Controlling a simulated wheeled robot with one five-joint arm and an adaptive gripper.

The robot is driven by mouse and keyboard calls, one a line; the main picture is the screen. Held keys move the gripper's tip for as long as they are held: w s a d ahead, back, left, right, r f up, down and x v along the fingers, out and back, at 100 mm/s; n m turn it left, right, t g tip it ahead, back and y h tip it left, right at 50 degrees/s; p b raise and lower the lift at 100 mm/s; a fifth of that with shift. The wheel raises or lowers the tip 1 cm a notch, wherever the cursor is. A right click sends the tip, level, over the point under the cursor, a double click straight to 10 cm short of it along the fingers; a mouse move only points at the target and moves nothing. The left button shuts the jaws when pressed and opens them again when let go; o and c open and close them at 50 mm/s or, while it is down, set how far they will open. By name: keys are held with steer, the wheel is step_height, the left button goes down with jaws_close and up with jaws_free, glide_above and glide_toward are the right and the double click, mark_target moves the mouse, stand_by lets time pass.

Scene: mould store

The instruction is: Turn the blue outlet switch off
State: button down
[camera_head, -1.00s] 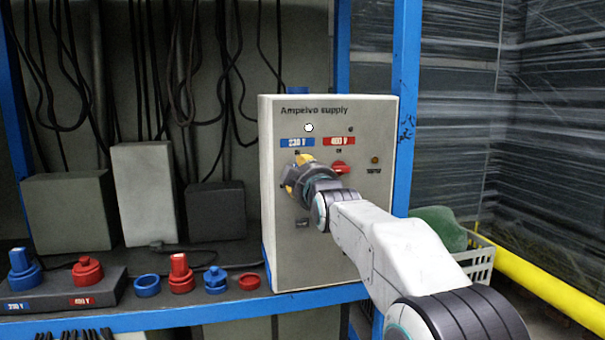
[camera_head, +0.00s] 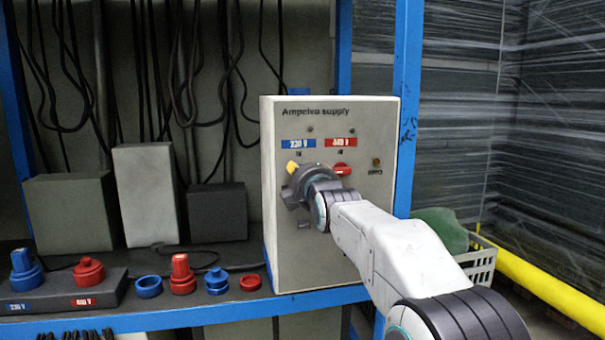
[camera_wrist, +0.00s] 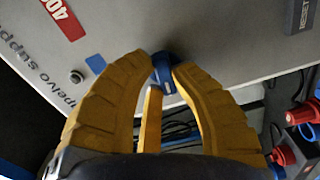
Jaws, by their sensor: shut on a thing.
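The grey supply box (camera_head: 275,230) stands on the blue-edged shelf, with a blue 230 V label (camera_head: 298,143) and a red 400 V label (camera_head: 340,142). My gripper (camera_head: 293,170) is at its front face below the blue label and hides the blue switch in the head view. In the wrist view my yellow fingers (camera_wrist: 163,68) are shut around the blue switch (camera_wrist: 162,75). The red switch (camera_head: 342,169) sits just right of my gripper, turned roughly sideways. The lamp (camera_head: 310,129) above the blue label is dark.
Blue and red plugs (camera_head: 181,274) and rings lie on the shelf to the left, near a dark socket block (camera_head: 65,297). Grey boxes (camera_head: 145,190) and hanging cables are behind. A blue post (camera_head: 405,120) and a white crate (camera_head: 482,262) are to the right.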

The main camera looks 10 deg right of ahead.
steer(key=shift+n, duration=0.6)
steer(key=c, duration=1)
jaws_free()
steer(key=shift+c, duration=0.2)
steer(key=shift+s, duration=0.1)
steer(key=s, duration=1.1)
steer(key=shift+s, duration=0.4)
